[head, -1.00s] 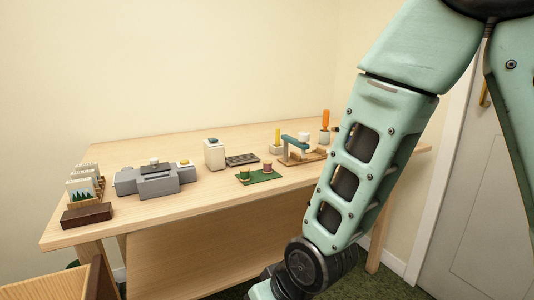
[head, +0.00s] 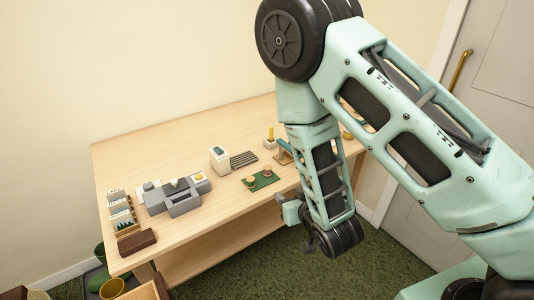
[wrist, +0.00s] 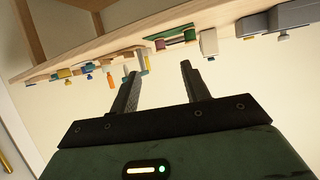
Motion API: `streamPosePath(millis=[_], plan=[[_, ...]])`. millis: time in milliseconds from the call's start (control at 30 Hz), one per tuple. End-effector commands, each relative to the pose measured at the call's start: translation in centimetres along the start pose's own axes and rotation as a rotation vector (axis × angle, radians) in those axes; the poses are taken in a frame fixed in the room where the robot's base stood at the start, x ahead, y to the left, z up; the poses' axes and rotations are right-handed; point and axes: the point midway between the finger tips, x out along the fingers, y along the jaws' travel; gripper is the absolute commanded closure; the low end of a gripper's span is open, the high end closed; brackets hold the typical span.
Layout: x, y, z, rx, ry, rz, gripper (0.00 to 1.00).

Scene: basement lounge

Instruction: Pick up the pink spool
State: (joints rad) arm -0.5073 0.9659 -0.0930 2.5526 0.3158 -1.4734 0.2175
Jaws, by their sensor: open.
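The pink spool (head: 267,173) stands on a small green mat (head: 262,183) on the wooden table, with a green spool (head: 250,182) to its left. The wrist view looks upside down and shows the pink spool (wrist: 160,43) small and beyond my fingertips. My gripper (wrist: 160,70) is open and empty, well apart from the spool.
A grey machine (head: 173,196), a white canister (head: 220,159) and a dark ridged tray (head: 243,160) stand left of and behind the mat. A teal-armed stand (head: 284,151) is close on its right, partly behind my arm.

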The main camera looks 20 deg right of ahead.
Motion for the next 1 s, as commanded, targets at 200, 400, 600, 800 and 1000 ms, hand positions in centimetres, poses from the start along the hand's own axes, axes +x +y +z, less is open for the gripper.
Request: streamPosePath(millis=[200,400,600,800,1000], plan=[[0.3,0.5,-1.1,-0.010,0.034,0.005,0.53],[4.1,0.5,-1.3,-0.010,0.035,0.005,0.53],[8.2,0.5,-1.5,-0.011,0.035,0.004,0.53],[11.1,0.5,-1.5,-0.011,0.033,0.004,0.53],[12.3,0.5,-1.8,-0.010,0.034,0.004,0.53]])
